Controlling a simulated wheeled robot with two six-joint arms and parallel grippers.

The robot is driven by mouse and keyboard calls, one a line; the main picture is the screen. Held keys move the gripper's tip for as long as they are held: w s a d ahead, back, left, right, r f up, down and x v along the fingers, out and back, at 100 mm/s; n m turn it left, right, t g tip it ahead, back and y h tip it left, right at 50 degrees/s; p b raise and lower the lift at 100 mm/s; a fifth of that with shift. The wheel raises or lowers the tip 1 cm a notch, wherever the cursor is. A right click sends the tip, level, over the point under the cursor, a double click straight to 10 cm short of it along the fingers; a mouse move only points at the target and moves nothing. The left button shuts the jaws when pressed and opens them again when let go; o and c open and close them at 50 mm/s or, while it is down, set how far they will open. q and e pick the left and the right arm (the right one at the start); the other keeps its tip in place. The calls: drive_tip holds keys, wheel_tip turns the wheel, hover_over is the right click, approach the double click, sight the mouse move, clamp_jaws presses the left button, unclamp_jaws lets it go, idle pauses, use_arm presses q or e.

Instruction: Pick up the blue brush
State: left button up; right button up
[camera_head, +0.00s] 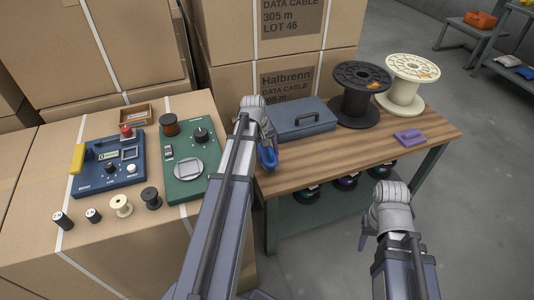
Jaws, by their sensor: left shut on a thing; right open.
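My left arm reaches up over the left end of the wooden bench. My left gripper (268,145) is shut on a blue brush (268,158), of which only a rounded blue part shows below the wrist. The arm and wrist hide the rest of it. It is near the front left corner of the blue-grey toolbox; I cannot tell whether it is clear of the bench top. My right gripper (366,236) is open and empty, low in front of the bench, its fingers partly hidden by its wrist.
The wooden bench (350,156) holds a blue-grey toolbox (302,117), a black spool (360,95), a cream spool (408,83) and a purple block-like item (410,137). Left are a green panel (186,193), a blue device (92,182) and small spools on cardboard boxes.

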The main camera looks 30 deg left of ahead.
use_arm(q)
wheel_tip(320, 180, up, 9)
drive_tip(key=p, duration=0.8)
drive_tip(key=shift+f, duration=0.1)
drive_tip(key=o, duration=0.9)
drive_tip(key=c, duration=0.7)
drive_tip(key=shift+w, duration=0.1)
